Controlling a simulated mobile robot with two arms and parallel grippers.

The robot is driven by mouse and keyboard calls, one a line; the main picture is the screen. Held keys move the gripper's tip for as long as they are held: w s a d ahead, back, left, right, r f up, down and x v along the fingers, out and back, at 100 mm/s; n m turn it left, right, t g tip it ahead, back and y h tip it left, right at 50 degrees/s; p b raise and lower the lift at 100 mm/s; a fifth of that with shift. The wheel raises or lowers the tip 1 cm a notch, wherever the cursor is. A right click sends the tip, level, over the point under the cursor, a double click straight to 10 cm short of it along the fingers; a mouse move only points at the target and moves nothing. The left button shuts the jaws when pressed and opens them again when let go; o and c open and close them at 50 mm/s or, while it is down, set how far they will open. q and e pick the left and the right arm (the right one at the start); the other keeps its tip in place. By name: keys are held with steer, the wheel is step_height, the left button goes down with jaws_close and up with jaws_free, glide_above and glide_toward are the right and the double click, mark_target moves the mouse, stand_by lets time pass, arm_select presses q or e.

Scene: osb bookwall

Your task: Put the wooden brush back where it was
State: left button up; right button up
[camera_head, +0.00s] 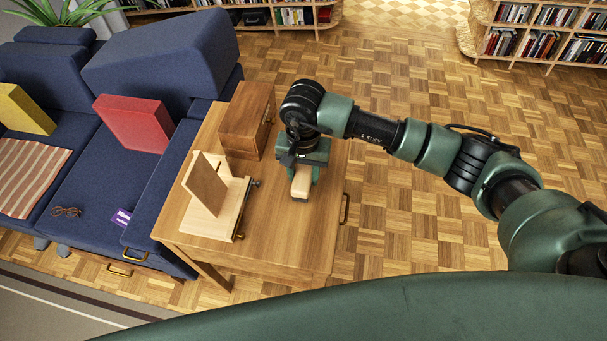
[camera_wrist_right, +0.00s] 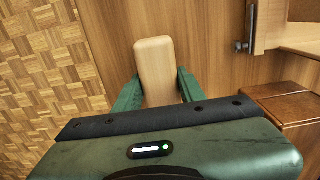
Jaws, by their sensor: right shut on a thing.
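The wooden brush (camera_head: 301,183) is a pale wooden block at my right gripper (camera_head: 302,172) over the side table (camera_head: 285,235). In the right wrist view the brush (camera_wrist_right: 155,72) sits between the two green fingers of my right gripper (camera_wrist_right: 158,90), which is shut on it. Its far end sticks out past the fingertips over the brown tabletop. I cannot tell whether the brush touches the tabletop. My left gripper is not in view.
A brown wooden box (camera_head: 245,120) stands at the table's back. A pale wooden stand with a tilted board (camera_head: 206,185) is left of my gripper. A blue sofa (camera_head: 85,165) borders the table's left side. Parquet floor (camera_head: 410,240) is clear to the right.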

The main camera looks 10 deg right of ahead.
steer(key=shift+f, duration=0.85)
steer(key=o, duration=1.3)
steer(key=shift+r, duration=0.1)
